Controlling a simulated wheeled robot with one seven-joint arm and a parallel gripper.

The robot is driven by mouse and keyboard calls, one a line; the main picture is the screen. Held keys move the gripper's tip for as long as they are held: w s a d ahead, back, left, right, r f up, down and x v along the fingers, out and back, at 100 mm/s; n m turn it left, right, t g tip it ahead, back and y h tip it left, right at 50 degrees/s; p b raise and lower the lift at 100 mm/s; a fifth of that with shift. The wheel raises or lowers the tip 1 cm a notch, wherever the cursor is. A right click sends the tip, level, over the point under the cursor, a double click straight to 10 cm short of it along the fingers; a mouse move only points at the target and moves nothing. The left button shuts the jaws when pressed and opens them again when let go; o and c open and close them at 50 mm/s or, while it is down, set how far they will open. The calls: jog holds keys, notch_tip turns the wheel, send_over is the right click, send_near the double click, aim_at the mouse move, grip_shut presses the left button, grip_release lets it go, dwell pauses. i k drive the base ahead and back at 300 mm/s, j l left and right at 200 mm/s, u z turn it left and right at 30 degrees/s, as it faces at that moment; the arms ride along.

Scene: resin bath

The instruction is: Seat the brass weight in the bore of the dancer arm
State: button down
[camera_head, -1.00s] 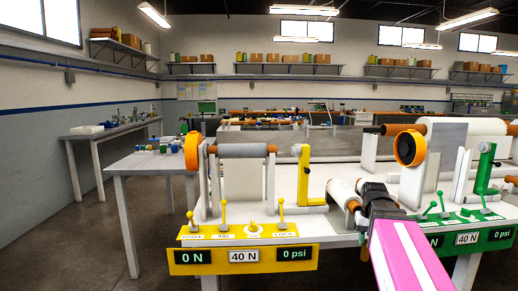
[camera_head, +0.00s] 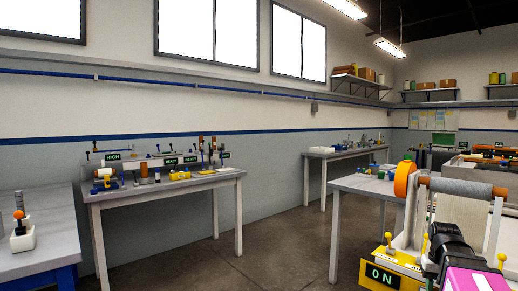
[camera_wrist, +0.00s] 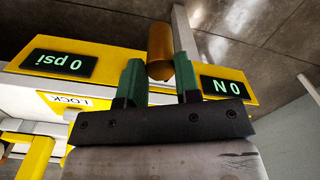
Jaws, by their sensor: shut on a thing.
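The brass weight (camera_wrist: 160,48) is a plain brass-coloured cylinder. In the wrist view it is between the two green fingers of my gripper (camera_wrist: 159,78), which is shut on it. It is held in front of the yellow panel, with the floor beyond. In the head view my arm's black and pink end is at the lower right, and the weight cannot be made out there. The dancer arm cannot be surely picked out in either current view. A yellow part (camera_wrist: 38,148) at the lower left of the wrist view may belong to it.
A table with instruments (camera_head: 165,186) stands left. Floor between tables is clear.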

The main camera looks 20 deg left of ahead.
aim_at(131, 147)
jog(key=i+j+u, duration=0.15)
jog(key=j+u, duration=0.2)
jog(key=i+j+u, duration=0.2)
jog(key=j+u, duration=0.15)
jog(key=j, duration=0.15)
jog(key=i+j+u, duration=0.5)
jog(key=u, duration=0.2)
jog(key=i+j+u, duration=0.1)
jog(key=i+j, duration=0.25)
jog(key=i+j+u, duration=0.1)
jog(key=i+j, duration=0.2)
jog(key=i, duration=0.3)
jog(key=i+j, duration=0.3)
jog(key=i, duration=0.15)
jog(key=u, duration=0.05)
